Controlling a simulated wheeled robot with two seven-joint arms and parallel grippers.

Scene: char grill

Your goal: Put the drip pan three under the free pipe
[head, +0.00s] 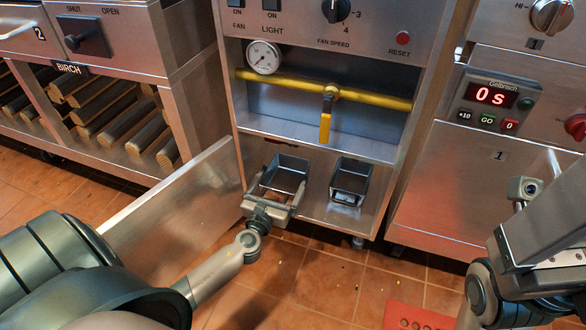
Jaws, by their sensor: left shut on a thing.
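An open cabinet in the middle of the head view holds two small metal pans. My left gripper (279,192) is shut on the left pan (287,173), a dark rectangular open-topped tray, at the front of the cabinet floor. I cannot tell whether this pan rests on the floor or hangs just above it. The other pan (350,181) stands to its right, apart from it, with a small pale label on its front. No pan number is readable. No drain pipe end shows clearly above the pans. My right arm shows at the right edge, but its fingers do not.
A yellow pipe (380,98) with a hanging yellow valve handle (325,127) crosses the cabinet above the pans. A gauge (264,57) sits at its left. An open metal door (180,196) stands left of my left gripper. A red mat (415,317) lies on the tiled floor.

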